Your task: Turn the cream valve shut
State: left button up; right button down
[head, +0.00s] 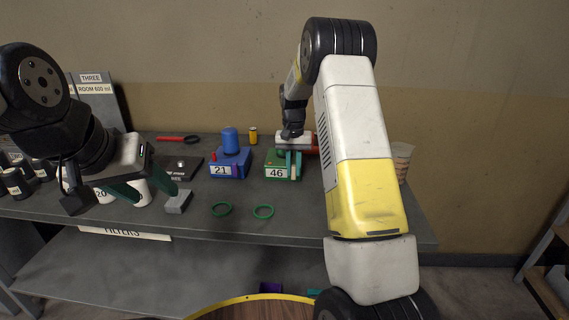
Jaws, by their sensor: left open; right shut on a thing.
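I cannot make out a cream valve for sure in the head view. My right gripper (293,165) points down at the green box labelled 46 (271,165) on the bench. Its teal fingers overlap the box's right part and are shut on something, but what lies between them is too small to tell. My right arm hides much of the area to the right. My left gripper (146,187) is open and empty, above the bench's left part, in front of white containers (142,193) and left of a grey block (178,202).
A cup (402,160) stands at the right.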

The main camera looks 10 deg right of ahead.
jog(key=shift+f, duration=0.1)
jog(key=c, duration=1.4)
grip_release()
jog(key=shift+r, duration=3.95)
